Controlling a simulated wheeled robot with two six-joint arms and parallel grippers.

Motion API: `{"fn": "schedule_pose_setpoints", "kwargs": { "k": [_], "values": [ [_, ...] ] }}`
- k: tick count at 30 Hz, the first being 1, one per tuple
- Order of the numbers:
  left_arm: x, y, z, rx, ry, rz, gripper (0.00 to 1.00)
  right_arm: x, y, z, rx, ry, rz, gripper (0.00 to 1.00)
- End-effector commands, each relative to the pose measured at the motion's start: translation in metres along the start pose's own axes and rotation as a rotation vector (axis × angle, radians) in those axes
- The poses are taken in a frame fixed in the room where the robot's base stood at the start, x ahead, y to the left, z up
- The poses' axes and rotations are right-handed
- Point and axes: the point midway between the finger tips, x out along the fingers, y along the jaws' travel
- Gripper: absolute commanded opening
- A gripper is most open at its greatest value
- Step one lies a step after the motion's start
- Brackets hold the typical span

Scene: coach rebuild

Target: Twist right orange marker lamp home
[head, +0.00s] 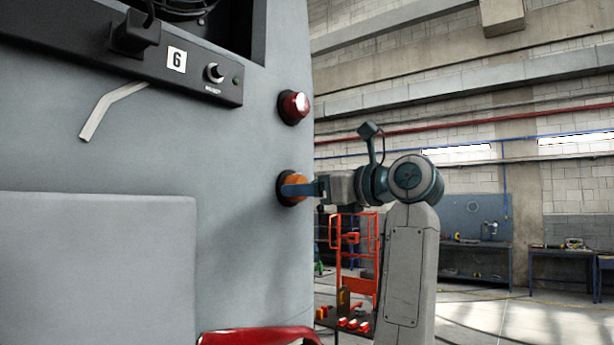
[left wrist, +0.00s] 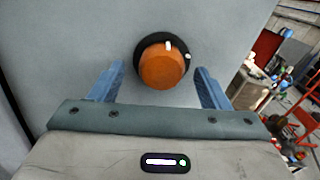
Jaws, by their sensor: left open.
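The orange marker lamp (head: 294,184) sits in a dark round base on the grey coach panel, below a red lamp. In the left wrist view the orange lamp (left wrist: 162,70) has a white mark near its top edge. A white dot shows on the black base (left wrist: 187,56), a little right of and below that mark, so the two are not in line. My left gripper (head: 290,189) is at the lamp. Its blue fingers (left wrist: 160,72) are open, one on each side of the lamp, with visible gaps. My right gripper is not in view.
The red lamp (head: 293,107) protrudes above. A dark control strip with a knob (head: 214,72) and a bent grey lever (head: 110,108) are at upper left. A red curved part (head: 258,336) is below. A red rack (head: 356,255) stands behind my arm, with open floor to the right.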

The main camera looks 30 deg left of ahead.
Motion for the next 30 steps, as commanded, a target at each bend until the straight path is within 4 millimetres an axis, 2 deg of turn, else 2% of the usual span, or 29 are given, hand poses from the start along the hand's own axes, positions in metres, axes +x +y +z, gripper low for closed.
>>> {"fn": "schedule_pose_setpoints", "kwargs": {
  "k": [4, 12, 19, 30],
  "values": [
    [0.0087, -0.0001, 0.0006, 0.001, -0.001, 0.000, 0.70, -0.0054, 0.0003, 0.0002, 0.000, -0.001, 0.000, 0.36],
    [0.0095, 0.0001, -0.0006, 0.001, -0.001, -0.001, 0.70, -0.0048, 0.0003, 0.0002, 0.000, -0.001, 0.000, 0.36],
    [0.0095, 0.0001, -0.0004, 0.001, -0.001, 0.000, 0.26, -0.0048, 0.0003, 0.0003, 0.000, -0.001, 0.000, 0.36],
    [0.0096, 0.0002, -0.0010, 0.055, -0.001, 0.001, 0.26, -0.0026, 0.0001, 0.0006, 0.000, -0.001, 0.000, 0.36]
  ]
}}
